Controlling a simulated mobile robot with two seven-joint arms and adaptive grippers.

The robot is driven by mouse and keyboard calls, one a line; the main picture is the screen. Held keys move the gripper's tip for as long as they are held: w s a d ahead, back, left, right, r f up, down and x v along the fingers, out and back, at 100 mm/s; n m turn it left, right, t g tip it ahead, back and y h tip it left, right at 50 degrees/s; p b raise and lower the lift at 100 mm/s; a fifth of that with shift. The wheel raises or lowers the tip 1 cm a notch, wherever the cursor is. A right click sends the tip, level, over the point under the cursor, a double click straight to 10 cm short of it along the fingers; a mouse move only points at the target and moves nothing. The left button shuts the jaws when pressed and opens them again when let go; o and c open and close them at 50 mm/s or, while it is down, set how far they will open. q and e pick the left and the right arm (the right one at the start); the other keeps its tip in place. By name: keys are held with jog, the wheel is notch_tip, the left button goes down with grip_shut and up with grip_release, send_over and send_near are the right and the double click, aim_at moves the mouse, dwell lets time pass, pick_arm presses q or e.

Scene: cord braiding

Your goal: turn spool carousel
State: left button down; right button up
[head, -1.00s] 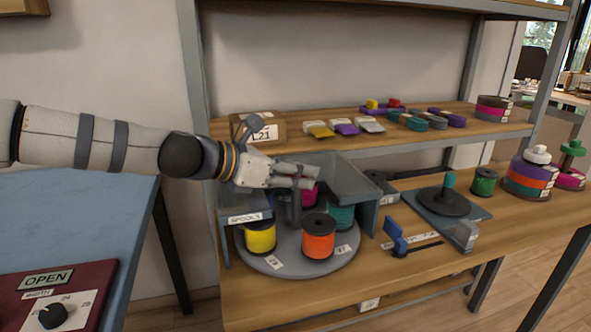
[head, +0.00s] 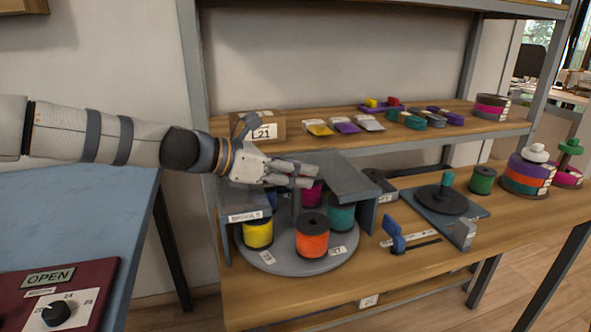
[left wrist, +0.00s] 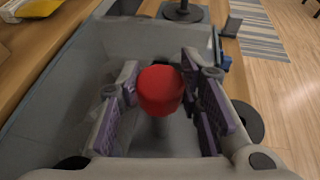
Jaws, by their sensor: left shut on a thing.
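The grey spool carousel (head: 294,263) is a round plate inside an open-fronted housing (head: 360,182). It carries a yellow spool (head: 258,234) at front left, an orange spool (head: 312,238) at front, a teal spool (head: 342,218) at right and a magenta spool (head: 311,195) behind. A grey post rises from the plate. My left gripper (head: 312,176) reaches in from the left, above the plate. In the left wrist view, a red knob (left wrist: 160,91) sits between its purple-padded fingers, and it is shut on it. The head view hides the knob. My right gripper is not in view.
Right of the carousel are a blue clamp (head: 396,236) and a dark stand (head: 441,200). A green spool (head: 483,181) and stacked coloured spools stand farther right. A shelf (head: 290,141) with small packets runs close above my gripper. A blue table (head: 60,225) is at left.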

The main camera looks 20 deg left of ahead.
pick_arm(q)
jog(key=c, duration=1.1)
grip_release()
jog(key=shift+f, duration=0.1)
jog(key=v, duration=1.2)
